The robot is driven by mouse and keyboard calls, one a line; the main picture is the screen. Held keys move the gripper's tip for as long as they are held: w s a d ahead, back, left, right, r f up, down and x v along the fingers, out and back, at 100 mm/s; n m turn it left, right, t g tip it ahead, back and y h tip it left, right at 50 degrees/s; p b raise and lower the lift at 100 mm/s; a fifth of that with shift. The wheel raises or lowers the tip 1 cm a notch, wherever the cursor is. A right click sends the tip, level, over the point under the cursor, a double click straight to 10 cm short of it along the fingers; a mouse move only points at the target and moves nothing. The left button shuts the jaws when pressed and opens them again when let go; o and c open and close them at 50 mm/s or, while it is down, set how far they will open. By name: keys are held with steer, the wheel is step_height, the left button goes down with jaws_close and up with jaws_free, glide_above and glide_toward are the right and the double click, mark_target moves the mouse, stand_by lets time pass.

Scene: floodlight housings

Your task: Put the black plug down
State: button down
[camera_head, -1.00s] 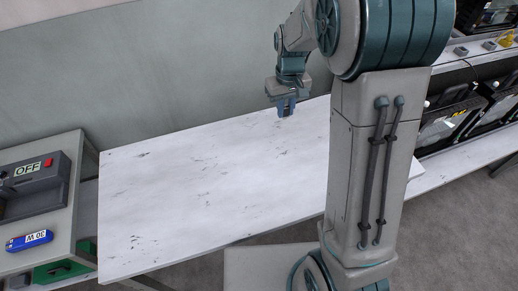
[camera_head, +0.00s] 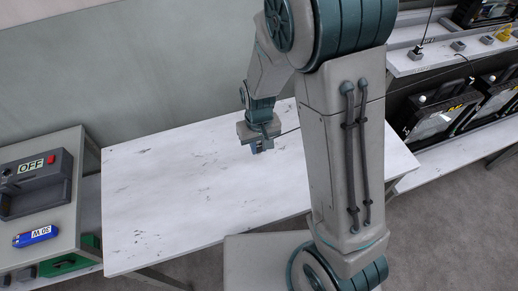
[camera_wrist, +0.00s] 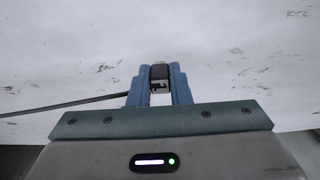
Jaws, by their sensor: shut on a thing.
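The black plug (camera_wrist: 159,73) is clamped between the two blue fingers of my gripper (camera_wrist: 158,84) in the wrist view. It has a pale tip and a light lower part, and a dark cable runs off to the left. In the head view my gripper (camera_head: 257,147) hangs over the white table (camera_head: 180,200), fingers pointing down. The plug is mostly hidden there by the fingers. I cannot tell whether the plug touches the table top.
The table top is bare around my gripper. At the left stands a bench with a grey box marked OFF (camera_head: 32,180) and a blue 30 W block (camera_head: 35,236). At the right, shelves hold several floodlight housings (camera_head: 436,119).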

mark_target(259, 151)
steer(key=shift+f, duration=1.5)
steer(key=shift+f, duration=0.1)
steer(key=shift+f, duration=0.15)
steer(key=c, duration=1.3)
jaws_free()
steer(key=shift+c, duration=0.2)
steer(key=shift+r, duration=0.25)
